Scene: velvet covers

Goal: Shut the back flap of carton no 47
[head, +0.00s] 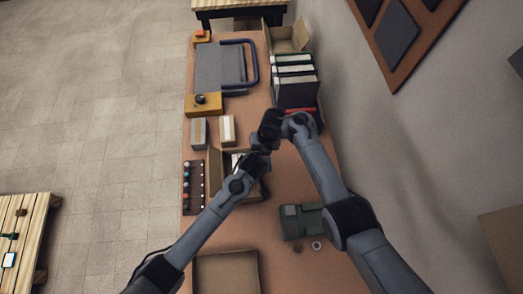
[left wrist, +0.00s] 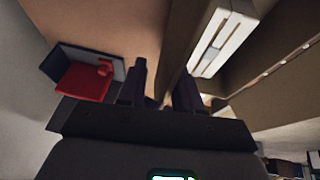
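An open carton (head: 214,163) with white items in it stands mid-table in the head view, largely hidden under my left arm. No number is legible on it. In the left wrist view, a cardboard wall or flap (left wrist: 178,45) runs down to between the fingers of my left gripper (left wrist: 161,85), with a white item (left wrist: 215,42) to its right. The fingers are apart; I cannot tell whether they touch the cardboard. In the head view my left gripper (head: 262,155) is at the carton's right side. My right gripper (head: 268,130) is just beyond it, its fingers unclear.
A second open carton (head: 286,40) with upright binders stands at the back right. A blue-handled grey device (head: 222,66), a yellow box (head: 203,104), small boxes (head: 199,132), and a rack of knobs (head: 193,187) line the left. A green device (head: 301,221) and empty tray (head: 227,255) are nearer.

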